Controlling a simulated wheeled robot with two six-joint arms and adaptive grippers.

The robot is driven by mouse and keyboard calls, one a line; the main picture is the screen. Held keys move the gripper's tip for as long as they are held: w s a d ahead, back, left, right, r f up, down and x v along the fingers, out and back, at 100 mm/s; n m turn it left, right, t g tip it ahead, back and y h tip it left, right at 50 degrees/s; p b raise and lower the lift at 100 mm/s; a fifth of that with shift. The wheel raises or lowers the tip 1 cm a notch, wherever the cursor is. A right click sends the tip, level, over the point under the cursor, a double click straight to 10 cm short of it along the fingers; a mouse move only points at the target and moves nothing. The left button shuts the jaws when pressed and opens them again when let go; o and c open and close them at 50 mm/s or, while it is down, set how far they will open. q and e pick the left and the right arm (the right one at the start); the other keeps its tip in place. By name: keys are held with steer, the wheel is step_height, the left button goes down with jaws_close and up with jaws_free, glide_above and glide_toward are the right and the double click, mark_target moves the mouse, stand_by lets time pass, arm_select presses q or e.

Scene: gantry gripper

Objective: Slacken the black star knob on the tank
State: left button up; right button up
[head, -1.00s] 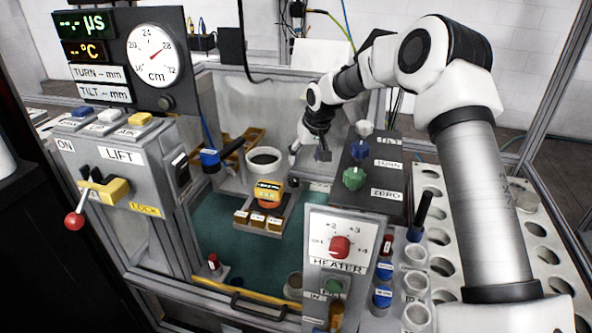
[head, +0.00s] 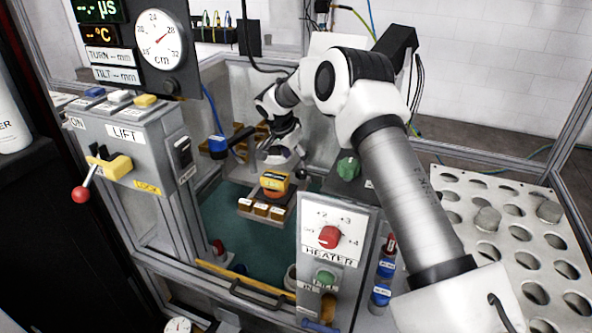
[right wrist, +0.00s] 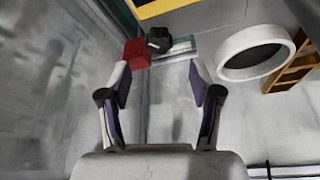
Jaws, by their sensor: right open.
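A small black knob (right wrist: 158,40) shows in the right wrist view, ahead of and between the open fingers, beside a red block (right wrist: 136,54). In the head view a small dark rounded shape (head: 301,174) sits by the tank's inner wall, just right of and below my right gripper; I cannot tell for sure that it is the same knob. My right gripper (head: 284,156) hangs inside the tank (head: 232,222), above the orange block. Its fingers also show in the right wrist view (right wrist: 160,82), spread apart with nothing between them. My left gripper is not in view.
An orange-topped block (head: 274,184) on a small rack stands below the gripper. The heater panel (head: 334,232) and a green knob (head: 348,167) are to the right. The lift box (head: 127,158) is at left. A white ring (right wrist: 255,52) is right of the fingers in the wrist view.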

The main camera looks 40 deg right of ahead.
mark_target(302, 171)
steer(key=x, duration=0.6)
steer(key=shift+d+f, duration=0.1)
steer(key=shift+f, duration=0.05)
steer(key=shift+s, duration=0.1)
steer(key=c, duration=1.1)
steer(key=shift+n+p, duration=0.4)
steer(key=n+t+p, duration=0.1)
steer(key=n, duration=0.2)
steer(key=shift+s+y, duration=0.1)
steer(key=shift+y, duration=0.3)
steer(key=n+t+p, duration=0.1)
steer(key=n, duration=0.1)
steer(key=n+y+p, duration=0.1)
steer(key=n, duration=0.1)
steer(key=shift+n+t, duration=0.4)
steer(key=shift+d+n+y, duration=0.1)
steer(key=shift+n+y, duration=0.2)
steer(key=shift+n, duration=0.5)
steer(key=shift+n+t+y, duration=0.4)
steer(key=shift+n, duration=0.8)
